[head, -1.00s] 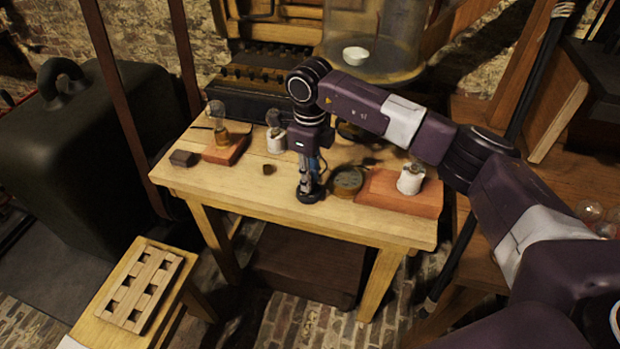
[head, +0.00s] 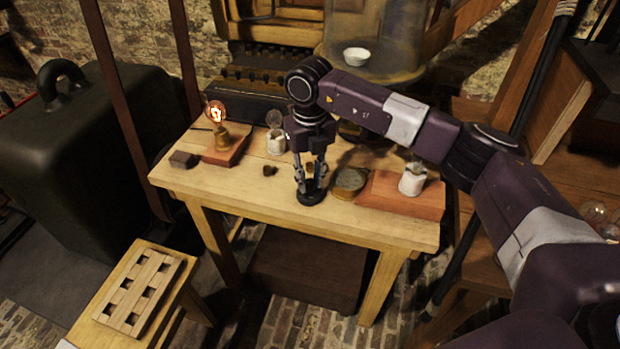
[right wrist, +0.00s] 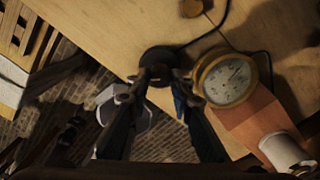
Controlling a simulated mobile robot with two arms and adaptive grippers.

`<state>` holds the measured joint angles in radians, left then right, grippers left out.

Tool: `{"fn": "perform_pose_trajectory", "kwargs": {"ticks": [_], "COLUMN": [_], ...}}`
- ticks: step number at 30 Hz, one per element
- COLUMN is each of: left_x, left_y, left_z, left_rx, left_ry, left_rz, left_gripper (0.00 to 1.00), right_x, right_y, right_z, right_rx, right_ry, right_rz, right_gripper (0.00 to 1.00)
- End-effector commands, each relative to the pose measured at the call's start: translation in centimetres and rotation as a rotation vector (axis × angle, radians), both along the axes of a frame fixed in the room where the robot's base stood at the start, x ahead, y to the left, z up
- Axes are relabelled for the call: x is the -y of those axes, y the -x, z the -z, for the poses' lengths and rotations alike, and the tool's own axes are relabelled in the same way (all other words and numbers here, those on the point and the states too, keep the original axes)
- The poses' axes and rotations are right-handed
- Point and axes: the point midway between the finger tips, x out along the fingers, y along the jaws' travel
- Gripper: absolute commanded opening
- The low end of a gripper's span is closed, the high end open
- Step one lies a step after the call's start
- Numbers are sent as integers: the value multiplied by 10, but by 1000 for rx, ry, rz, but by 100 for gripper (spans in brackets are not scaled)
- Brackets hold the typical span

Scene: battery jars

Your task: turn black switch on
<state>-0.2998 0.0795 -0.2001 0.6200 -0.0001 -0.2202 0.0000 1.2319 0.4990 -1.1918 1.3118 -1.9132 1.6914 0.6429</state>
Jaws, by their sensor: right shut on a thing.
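The black switch (head: 311,198) is a small round base near the front edge of the wooden table. In the right wrist view it is a dark disc (right wrist: 158,56) with a cable running off to the right. My right gripper (head: 310,184) points straight down over it. In the right wrist view the fingertips (right wrist: 163,80) are at the switch, closed on its upper part. The fingers partly hide the switch's lever, so its position is not clear. My left gripper is not in view.
A round brass gauge (head: 349,182) lies close to the right of the switch. Beyond it a white jar (head: 412,180) stands on a red board (head: 381,196). Another white jar (head: 276,141) stands behind. The front left of the tabletop (head: 235,190) is mostly clear.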

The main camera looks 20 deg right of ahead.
Motion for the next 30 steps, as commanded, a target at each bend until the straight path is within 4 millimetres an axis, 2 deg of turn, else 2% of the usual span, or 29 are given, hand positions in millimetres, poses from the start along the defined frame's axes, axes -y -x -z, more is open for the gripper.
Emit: {"fn": "perform_pose_trajectory", "kwargs": {"ticks": [17, 18, 22, 30], "left_x": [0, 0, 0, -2], "left_y": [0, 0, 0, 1], "left_z": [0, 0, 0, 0], "left_rx": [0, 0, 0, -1], "left_ry": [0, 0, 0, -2], "left_rz": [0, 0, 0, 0], "left_gripper": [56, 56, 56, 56], "right_x": [0, 0, 0, 0], "right_y": [-2, -2, -1, -1], "right_z": [-2, -2, -1, -1], "right_rx": [6, 6, 4, 2], "right_ry": [-2, -2, 0, 0], "right_rz": [32, 32, 31, 30], "right_gripper": [0, 24, 38, 38]}}
